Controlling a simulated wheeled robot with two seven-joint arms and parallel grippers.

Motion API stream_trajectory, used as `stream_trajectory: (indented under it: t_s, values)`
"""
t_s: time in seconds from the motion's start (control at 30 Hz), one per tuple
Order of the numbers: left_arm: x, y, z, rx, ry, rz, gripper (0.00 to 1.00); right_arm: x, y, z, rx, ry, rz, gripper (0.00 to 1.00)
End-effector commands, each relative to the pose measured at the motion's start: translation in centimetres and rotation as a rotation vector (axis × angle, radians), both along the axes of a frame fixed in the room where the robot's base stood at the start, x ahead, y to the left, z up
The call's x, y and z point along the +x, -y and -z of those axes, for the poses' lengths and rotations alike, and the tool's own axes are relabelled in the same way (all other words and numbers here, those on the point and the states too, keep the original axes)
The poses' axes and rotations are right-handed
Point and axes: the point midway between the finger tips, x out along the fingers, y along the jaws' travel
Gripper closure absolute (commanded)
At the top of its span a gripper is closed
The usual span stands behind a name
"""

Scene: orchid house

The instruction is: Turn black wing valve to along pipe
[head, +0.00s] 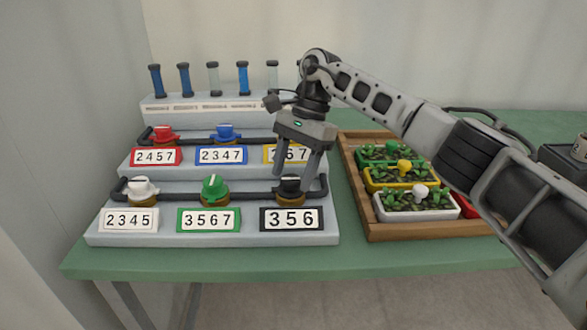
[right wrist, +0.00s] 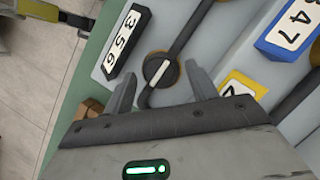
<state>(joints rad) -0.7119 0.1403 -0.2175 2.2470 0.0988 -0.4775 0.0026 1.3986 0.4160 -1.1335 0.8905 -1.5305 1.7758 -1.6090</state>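The black wing valve (head: 290,187) sits on the front pipe (head: 250,196), at the right end of the front row, above the 356 plate (head: 291,219). My right gripper (head: 296,175) points down at it, open. In the right wrist view, the valve (right wrist: 158,70) lies between the two spread fingertips (right wrist: 160,76), with a gap on both sides. A pale line on its top looks roughly in line with the pipe (right wrist: 190,33). Whether the fingers reach down to wing height is hard to tell. My left gripper is out of view.
Beside it are a green valve (head: 213,187) and a white valve (head: 143,188). Red (head: 163,134) and blue (head: 228,132) valves stand on the step behind. A wooden tray (head: 372,231) of planters is to the right.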

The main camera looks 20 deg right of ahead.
Motion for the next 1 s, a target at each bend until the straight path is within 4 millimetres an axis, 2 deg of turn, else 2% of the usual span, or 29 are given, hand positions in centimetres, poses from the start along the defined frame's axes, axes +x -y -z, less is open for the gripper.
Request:
stream_trajectory:
  t_s: [0.23, 0.37, 0.47, 0.8, 0.93, 1.0]
  values:
    - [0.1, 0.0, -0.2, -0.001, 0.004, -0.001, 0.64, 0.0, 0.1, -0.1, -0.001, -0.001, 0.001, 0.43]
    - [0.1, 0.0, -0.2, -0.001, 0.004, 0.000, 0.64, 0.3, 0.4, -1.3, -0.001, 0.001, 0.002, 0.43]
    - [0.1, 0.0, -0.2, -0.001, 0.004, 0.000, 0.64, 0.6, 1.0, -3.0, 0.000, 0.002, 0.004, 0.43]
    - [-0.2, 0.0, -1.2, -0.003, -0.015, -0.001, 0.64, 2.2, 3.7, -11.0, 0.000, 0.000, 0.005, 0.43]
    - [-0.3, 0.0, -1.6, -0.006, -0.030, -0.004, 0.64, 2.5, 4.4, -13.0, -0.001, -0.001, 0.004, 0.43]
    - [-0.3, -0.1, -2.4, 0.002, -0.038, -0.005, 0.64, 2.7, 4.7, -13.9, 0.000, -0.004, 0.003, 0.43]
